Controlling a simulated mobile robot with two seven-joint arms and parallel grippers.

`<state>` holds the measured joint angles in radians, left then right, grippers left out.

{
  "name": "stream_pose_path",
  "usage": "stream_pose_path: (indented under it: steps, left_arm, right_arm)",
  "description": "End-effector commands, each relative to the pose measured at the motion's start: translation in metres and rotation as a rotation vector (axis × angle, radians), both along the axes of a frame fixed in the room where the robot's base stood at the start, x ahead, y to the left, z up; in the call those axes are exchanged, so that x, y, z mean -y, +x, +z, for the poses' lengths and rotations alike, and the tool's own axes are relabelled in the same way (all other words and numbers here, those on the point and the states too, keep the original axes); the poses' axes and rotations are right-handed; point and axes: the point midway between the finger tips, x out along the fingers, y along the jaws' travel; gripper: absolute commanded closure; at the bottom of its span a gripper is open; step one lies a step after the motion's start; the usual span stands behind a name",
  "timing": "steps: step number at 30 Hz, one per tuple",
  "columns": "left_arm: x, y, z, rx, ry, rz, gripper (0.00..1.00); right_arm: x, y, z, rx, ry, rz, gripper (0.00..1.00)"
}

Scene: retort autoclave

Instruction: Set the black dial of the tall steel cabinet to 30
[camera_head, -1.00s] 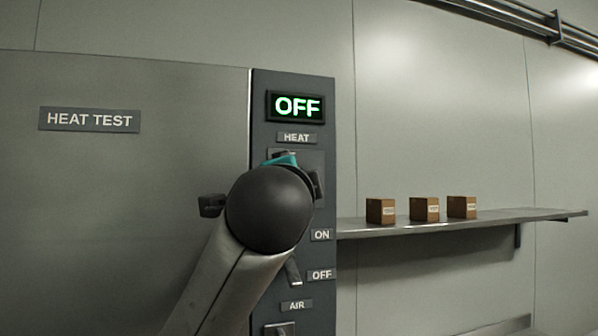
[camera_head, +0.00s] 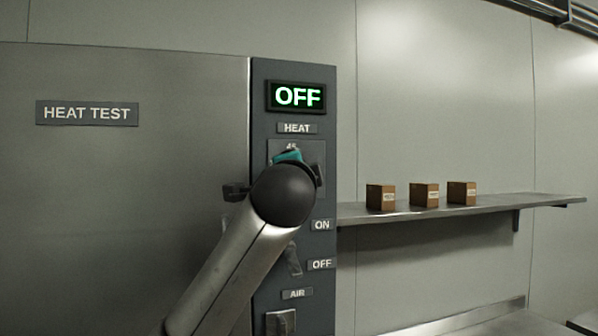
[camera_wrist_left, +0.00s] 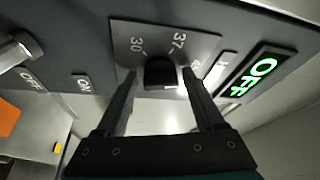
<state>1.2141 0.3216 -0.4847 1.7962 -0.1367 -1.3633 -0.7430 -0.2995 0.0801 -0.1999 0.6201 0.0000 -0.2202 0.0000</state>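The tall steel cabinet (camera_head: 130,200) fills the left of the head view, with a dark control panel (camera_head: 262,100) on its right edge. The display (camera_head: 297,96) reads OFF. In the left wrist view, the black dial (camera_wrist_left: 160,72) sits on a plate marked 30, 37 and a partly hidden third number; the head view shows 45 at the plate's top. My left gripper (camera_wrist_left: 160,77) is open, its fingers on either side of the dial with visible gaps. I cannot tell where the dial points. My left wrist hides the dial in the head view. My right gripper is not in view.
Below the dial, a lever (camera_head: 292,258) sits beside ON and OFF labels, with an AIR switch (camera_head: 280,322) lower down. A black door handle (camera_head: 236,191) is left of my wrist. A wall shelf (camera_head: 350,217) at right holds three brown boxes (camera_head: 424,195).

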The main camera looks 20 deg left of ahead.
Motion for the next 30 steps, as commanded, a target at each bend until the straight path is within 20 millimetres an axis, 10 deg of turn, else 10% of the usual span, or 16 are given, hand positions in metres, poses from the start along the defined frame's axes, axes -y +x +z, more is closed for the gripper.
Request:
stream_pose_path:
  steps: [18,30]
  left_arm:
    - [0.0002,-0.0003,-0.0001,-0.001,0.000,0.000,1.00]
    - [0.0012,-0.0001,-0.0027,0.037,-0.059,-0.003,1.00]
  right_arm:
    - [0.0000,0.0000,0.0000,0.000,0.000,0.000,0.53]
    - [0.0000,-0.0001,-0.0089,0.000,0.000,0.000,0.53]
